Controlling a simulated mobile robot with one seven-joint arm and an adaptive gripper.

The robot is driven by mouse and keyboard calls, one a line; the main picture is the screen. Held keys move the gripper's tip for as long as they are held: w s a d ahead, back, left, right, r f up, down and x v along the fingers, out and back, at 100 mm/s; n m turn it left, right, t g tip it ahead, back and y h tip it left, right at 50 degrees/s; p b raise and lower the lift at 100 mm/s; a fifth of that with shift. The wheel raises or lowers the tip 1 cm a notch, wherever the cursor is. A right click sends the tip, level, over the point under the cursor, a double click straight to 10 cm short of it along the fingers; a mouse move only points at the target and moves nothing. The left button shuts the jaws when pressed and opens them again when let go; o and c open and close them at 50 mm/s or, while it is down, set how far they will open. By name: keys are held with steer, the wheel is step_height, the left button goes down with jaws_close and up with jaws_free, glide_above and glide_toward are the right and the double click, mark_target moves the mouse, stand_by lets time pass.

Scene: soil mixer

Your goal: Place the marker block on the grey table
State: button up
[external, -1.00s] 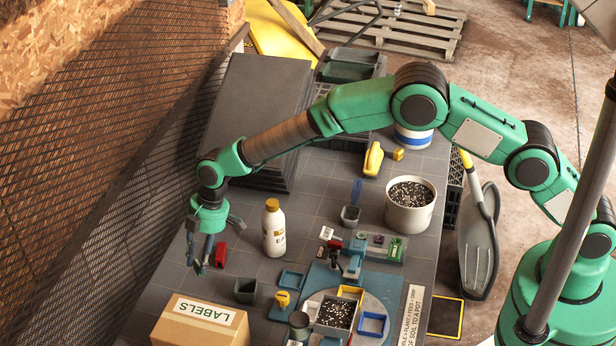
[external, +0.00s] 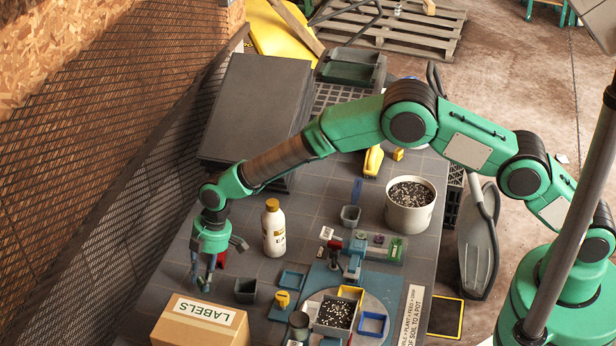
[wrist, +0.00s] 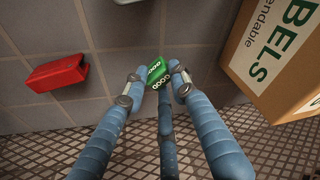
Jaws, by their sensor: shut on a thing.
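The marker block (wrist: 154,73) is a small green cube with "GOOD" on its faces. In the wrist view it sits between the tips of the blue fingers of my gripper (wrist: 157,86), which is shut on it. In the external view my gripper (external: 203,282) points down near the left edge of the grey tiled table (external: 318,188), which also shows in the wrist view (wrist: 75,20). The block is over or near the tabletop; I cannot tell whether it touches it. In the external view the fingers mostly hide it.
A cardboard LABELS box (external: 190,330) stands close by, at right in the wrist view (wrist: 268,60). A red object (wrist: 57,73) lies on the tiles at left there. A white bottle (external: 273,232) and black pot (external: 245,290) stand to the right. A mesh wall (external: 110,190) borders the table.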

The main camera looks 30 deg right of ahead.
steer(key=shift+f, duration=1.1)
steer(key=o, duration=1)
steer(key=shift+f, duration=0.1)
steer(key=shift+c, duration=0.2)
steer(key=p+v, duration=0.2)
steer(key=v, duration=1)
